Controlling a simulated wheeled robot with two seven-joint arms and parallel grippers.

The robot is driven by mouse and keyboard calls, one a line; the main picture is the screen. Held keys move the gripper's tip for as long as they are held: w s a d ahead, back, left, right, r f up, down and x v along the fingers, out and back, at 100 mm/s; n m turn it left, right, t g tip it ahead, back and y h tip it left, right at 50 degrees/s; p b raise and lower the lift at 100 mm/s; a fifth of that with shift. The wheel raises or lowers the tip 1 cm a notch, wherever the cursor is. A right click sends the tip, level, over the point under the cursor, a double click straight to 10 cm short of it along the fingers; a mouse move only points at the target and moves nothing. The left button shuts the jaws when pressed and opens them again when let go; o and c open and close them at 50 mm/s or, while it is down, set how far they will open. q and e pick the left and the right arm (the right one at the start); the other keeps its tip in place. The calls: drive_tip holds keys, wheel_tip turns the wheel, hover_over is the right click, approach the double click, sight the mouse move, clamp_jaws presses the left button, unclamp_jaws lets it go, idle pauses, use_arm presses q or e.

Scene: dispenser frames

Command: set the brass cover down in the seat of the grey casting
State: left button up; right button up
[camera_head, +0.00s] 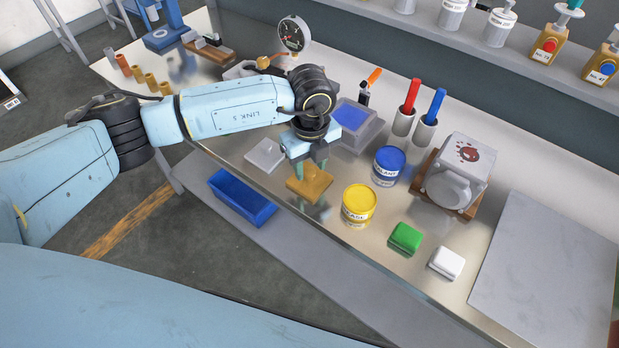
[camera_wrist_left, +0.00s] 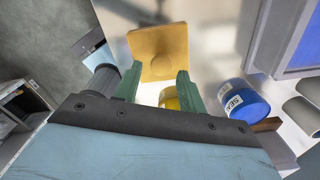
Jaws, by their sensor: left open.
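The brass cover (camera_head: 309,184) is a square yellow-gold plate near the bench's front edge. In the left wrist view the cover (camera_wrist_left: 158,48) shows a raised round middle, just beyond my fingertips. My left gripper (camera_head: 311,170) points down over the cover with its green fingers apart and nothing clamped between them. Whether the fingertips touch the cover I cannot tell. The grey casting (camera_head: 371,138) appears to be the square grey body with a blue recessed top, behind and right of the cover. Its seat looks empty. My right gripper is not in view.
A light grey square plate (camera_head: 265,155) lies left of the cover. A yellow tin (camera_head: 358,205) and a blue tin (camera_head: 389,166) stand to the right. Red and blue markers (camera_head: 411,96) stand in holders beside the casting. A blue bin (camera_head: 242,198) sits below the bench edge.

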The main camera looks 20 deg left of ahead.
use_arm(q)
wheel_tip(320, 180, down, 2)
drive_tip(key=shift+f, duration=0.2)
clamp_jaws()
drive_tip(key=shift+r, duration=0.1)
